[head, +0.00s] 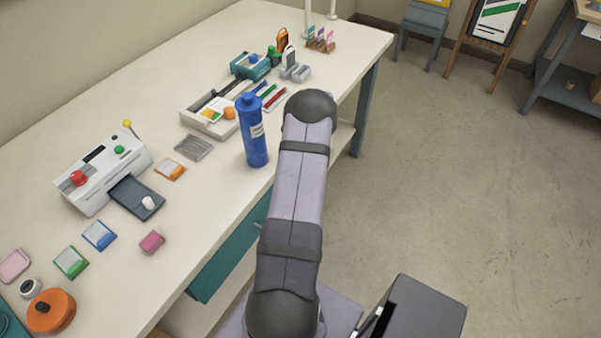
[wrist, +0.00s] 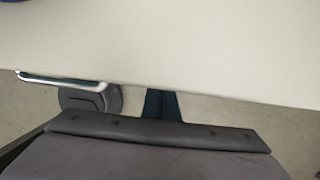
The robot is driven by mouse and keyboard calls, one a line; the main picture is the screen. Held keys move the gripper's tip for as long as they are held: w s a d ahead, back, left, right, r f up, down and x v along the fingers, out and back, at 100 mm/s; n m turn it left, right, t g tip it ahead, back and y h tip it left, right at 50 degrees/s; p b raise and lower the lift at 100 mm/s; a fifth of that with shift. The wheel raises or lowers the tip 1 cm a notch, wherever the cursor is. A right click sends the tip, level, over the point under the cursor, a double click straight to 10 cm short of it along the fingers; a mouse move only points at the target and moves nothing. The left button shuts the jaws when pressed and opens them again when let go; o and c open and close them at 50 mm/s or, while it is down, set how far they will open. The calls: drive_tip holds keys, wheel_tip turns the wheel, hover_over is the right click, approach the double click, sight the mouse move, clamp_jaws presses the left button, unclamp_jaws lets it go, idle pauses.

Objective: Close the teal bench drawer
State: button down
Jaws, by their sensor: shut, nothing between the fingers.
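The teal drawer (head: 228,262) shows under the bench's front edge in the head view, partly hidden by my arm. I cannot tell how far out it stands. In the wrist view a pale bar, apparently the drawer's handle (wrist: 62,79), sticks out past the bench edge at the left, with dark teal beside it.
The bench top (head: 190,235) holds a blue bottle (head: 253,135) near the front edge, a white laminator (head: 100,170), a pink block (head: 152,241) and an orange round container (head: 50,310).

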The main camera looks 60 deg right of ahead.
drive_tip(key=s+r+b, duration=0.1)
drive_tip(key=s+r, duration=0.5)
drive_tip(key=r, duration=0.3)
drive_tip(key=shift+s+r, duration=0.2)
drive_tip(key=shift+r, duration=0.15)
